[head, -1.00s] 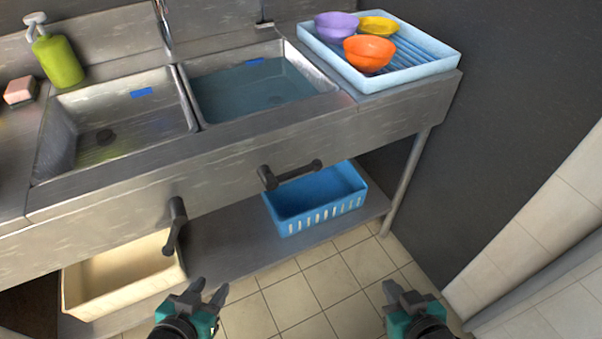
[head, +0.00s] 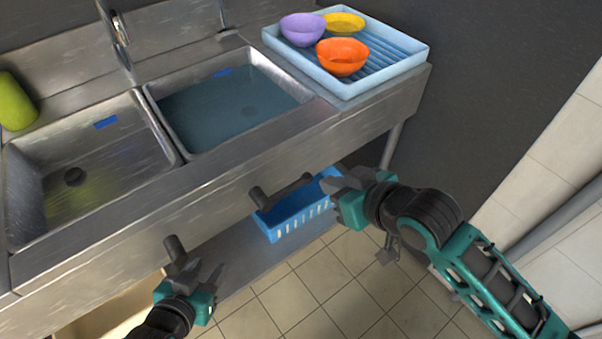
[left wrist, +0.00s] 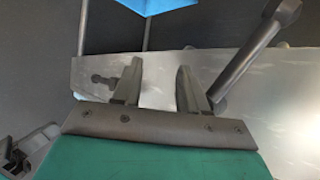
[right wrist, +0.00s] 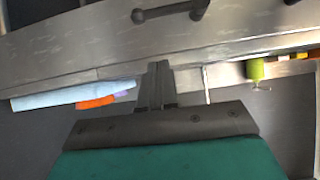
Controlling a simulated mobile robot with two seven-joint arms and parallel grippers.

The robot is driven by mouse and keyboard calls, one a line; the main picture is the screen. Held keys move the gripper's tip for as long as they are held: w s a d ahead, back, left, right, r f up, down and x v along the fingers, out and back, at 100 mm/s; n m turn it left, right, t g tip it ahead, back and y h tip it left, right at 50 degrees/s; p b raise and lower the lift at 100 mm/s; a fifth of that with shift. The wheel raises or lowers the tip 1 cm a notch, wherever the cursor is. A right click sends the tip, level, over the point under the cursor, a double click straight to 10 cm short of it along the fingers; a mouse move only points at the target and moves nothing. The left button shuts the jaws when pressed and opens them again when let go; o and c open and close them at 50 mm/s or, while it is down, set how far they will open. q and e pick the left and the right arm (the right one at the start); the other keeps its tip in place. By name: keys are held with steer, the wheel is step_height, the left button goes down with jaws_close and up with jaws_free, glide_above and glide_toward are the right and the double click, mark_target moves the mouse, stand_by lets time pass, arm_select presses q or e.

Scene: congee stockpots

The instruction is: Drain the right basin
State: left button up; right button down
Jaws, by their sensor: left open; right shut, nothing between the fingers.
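The right wrist view shows the lever (right wrist: 170,11) beyond the shut fingers (right wrist: 157,82). The left lever (head: 174,248) is partly hidden by my left gripper (head: 205,275), which is open and empty beside it. A lever also looms close in the left wrist view (left wrist: 250,55).
The left basin (head: 45,205) is empty. A pale blue drying tray (head: 395,70) holds purple, orange and yellow bowls right of the basins. Below are a blue basket (head: 295,222) and a cream bin (head: 110,312). A metal leg (head: 391,145) stands at right; the floor is clear.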

arm_select(q)
steer(key=shift+s+f, duration=0.1)
steer(key=shift+s, duration=0.15)
arm_select(e)
steer(key=shift+r, duration=0.2)
glide_above(302, 184)
steer(key=s, duration=0.3)
step_height(302, 184, down, 5)
steer(key=f, duration=0.3)
steer(key=shift+w+f, duration=0.2)
steer(key=shift+w, duration=0.1)
arm_select(q)
steer(key=shift+w, duration=0.2)
arm_select(e)
steer(key=shift+w+a+f, duration=0.1)
steer(key=shift+f, duration=0.45)
